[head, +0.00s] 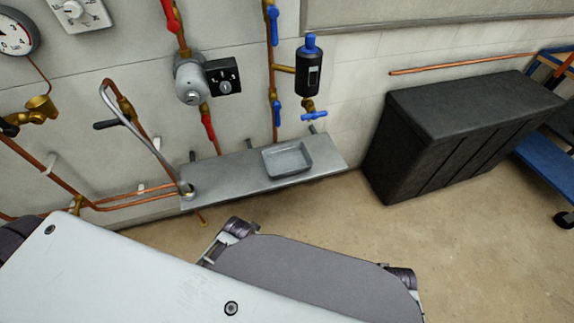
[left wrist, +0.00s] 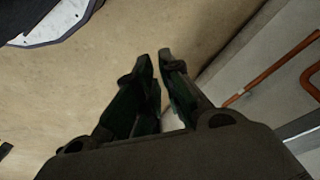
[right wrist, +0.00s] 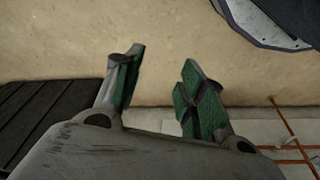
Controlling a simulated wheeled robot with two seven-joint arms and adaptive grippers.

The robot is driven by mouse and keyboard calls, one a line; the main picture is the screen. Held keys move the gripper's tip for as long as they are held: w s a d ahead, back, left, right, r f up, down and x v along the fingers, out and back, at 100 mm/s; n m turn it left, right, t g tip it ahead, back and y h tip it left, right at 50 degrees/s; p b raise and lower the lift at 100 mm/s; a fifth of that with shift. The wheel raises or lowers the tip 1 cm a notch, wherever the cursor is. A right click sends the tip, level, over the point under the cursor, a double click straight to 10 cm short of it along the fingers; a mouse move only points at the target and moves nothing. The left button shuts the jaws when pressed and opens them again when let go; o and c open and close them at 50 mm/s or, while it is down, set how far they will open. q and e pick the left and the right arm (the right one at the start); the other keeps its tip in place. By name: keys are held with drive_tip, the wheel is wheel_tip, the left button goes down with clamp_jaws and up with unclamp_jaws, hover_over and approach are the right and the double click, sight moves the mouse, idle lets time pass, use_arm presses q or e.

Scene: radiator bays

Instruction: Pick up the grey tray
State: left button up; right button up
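The grey tray (head: 287,172) is a shallow rectangular dish. It sits on the right part of a long grey shelf (head: 228,178) fixed low along the wall, and it looks empty. Neither gripper shows in the head view. In the left wrist view my left gripper (left wrist: 154,54) has its fingers close together with a narrow gap and nothing held. In the right wrist view my right gripper (right wrist: 162,58) is open and empty, above bare floor. The tray is not seen in either wrist view.
A bent metal tube (head: 135,126) stands at the shelf's left end. Copper pipes, red and blue valves and a black cylinder (head: 308,72) are above the shelf. A black ribbed box (head: 450,130) stands to the right, with a blue cart (head: 545,158) beyond. Floor before the shelf is clear.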

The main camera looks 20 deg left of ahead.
wheel_tip(320, 180, up, 5)
drive_tip(key=w+b, duration=0.1)
drive_tip(key=b, duration=0.1)
use_arm(q)
drive_tip(key=w+d+r+m+t+h+b, duration=0.1)
drive_tip(key=w+d+r+m+h, duration=0.1)
drive_tip(key=w+d+r+m, duration=0.45)
drive_tip(key=w+d+r+m+t+h+b, duration=0.1)
drive_tip(key=w+r+t+h, duration=0.15)
drive_tip(key=r, duration=0.75)
drive_tip(key=w+a+r+m+h, duration=0.1)
drive_tip(key=w+a+r+m, duration=0.1)
drive_tip(key=w+a, duration=0.6)
drive_tip(key=w, duration=0.3)
drive_tip(key=shift+w+a, duration=0.15)
drive_tip(key=shift+a, duration=0.25)
use_arm(e)
drive_tip(key=s+d+f, duration=0.1)
drive_tip(key=s+f, duration=0.2)
drive_tip(key=f, duration=0.7)
drive_tip(key=s+d+f, duration=0.1)
drive_tip(key=s+f, duration=0.3)
drive_tip(key=f, duration=0.6)
drive_tip(key=s+d+f, duration=0.1)
drive_tip(key=s+f, duration=0.2)
drive_tip(key=f, duration=0.7)
drive_tip(key=shift+s+d+f, duration=0.15)
drive_tip(key=shift+s+f, duration=0.15)
